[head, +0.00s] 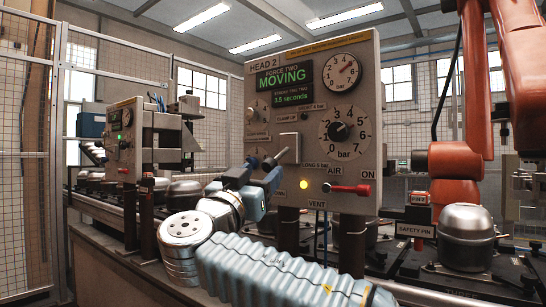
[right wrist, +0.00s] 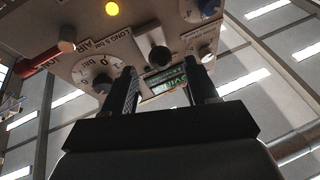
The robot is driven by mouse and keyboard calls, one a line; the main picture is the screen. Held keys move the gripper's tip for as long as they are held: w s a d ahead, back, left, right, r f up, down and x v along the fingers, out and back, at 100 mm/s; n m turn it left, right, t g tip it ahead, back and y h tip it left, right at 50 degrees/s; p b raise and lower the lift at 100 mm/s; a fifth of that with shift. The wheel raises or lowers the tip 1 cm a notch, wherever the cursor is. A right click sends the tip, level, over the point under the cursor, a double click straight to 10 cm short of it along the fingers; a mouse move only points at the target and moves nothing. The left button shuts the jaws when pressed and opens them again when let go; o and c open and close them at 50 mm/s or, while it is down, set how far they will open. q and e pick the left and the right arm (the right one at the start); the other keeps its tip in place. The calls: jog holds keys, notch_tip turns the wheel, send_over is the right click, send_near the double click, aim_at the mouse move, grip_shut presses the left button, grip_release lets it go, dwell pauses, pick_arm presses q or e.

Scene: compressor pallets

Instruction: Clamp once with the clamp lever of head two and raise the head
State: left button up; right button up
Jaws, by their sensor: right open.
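The head two panel (head: 357,100) stands upright in the middle of the head view, its display (head: 284,85) reading "FORCE TWO MOVING" and "3.5 seconds". My right gripper (head: 266,167) is in front of the panel by the lever. In the right wrist view its two fingers (right wrist: 163,78) are apart, with the knob seen between and beyond them. I cannot tell whether they touch it. My left gripper is out of view.
The red air valve handle (head: 349,190) points toward ON, beside a lit yellow lamp (head: 304,185). A pressure dial (head: 345,131) and gauge (head: 341,72) are on the panel. An orange robot arm (head: 458,160) and a metal compressor shell (head: 466,237) stand at right. Another panel (head: 125,140) stands left.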

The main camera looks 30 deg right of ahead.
aim_at(273, 161)
jog(key=p+x, duration=0.2)
jog(key=x, duration=0.5)
jog(key=shift+w+d, duration=0.1)
grip_shut()
